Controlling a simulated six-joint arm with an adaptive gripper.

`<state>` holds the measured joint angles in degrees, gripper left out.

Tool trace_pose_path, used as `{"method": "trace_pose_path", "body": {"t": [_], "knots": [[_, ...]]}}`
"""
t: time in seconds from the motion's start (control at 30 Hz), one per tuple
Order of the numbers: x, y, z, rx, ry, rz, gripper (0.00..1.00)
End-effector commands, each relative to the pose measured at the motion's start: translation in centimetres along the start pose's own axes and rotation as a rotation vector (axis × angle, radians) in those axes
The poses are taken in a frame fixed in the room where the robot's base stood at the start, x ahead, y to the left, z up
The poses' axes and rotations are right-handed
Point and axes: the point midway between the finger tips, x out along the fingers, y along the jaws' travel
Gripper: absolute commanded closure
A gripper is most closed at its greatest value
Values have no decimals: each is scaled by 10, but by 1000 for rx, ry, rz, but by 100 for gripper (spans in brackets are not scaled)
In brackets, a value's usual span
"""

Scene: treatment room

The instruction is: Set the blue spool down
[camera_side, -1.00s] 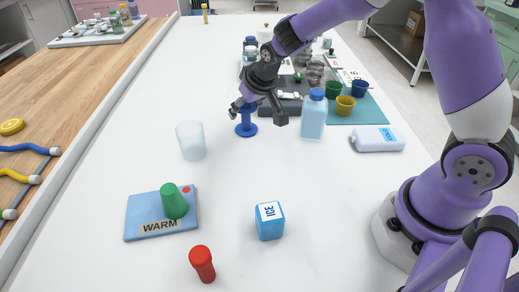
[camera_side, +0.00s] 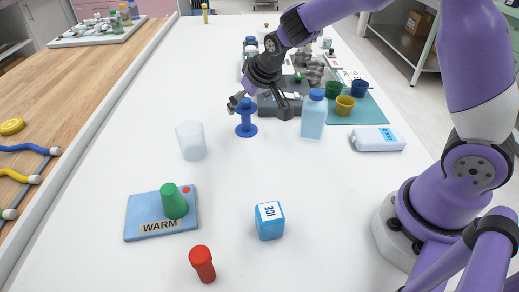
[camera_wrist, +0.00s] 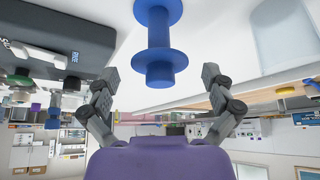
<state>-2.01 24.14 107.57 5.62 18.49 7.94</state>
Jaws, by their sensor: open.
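The blue spool (camera_side: 246,122) stands upright on the white table in the side view, left of the light blue bottle. It also shows in the wrist view (camera_wrist: 158,45), ahead of and between the two fingers, with white gaps on both sides. My gripper (camera_side: 258,106) is open, just above and behind the spool in the side view. In the wrist view my gripper (camera_wrist: 160,82) has its fingers spread wide, with nothing held between them.
A light blue bottle (camera_side: 313,116) stands close to the right of my gripper. A frosted white cup (camera_side: 191,141) stands left of the spool. A green peg (camera_side: 173,203) is on the WARM pad (camera_side: 140,222). An ICE block (camera_side: 269,222) and a red peg (camera_side: 202,264) are in front.

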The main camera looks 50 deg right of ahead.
Motion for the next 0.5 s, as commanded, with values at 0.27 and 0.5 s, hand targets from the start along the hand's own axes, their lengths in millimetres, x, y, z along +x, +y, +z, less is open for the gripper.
{"method": "trace_pose_path", "body": {"t": [0.27,0.5], "knots": [[-62,0,-1,0,6,-1,3],[-95,0,0,0,3,-1,3]]}}
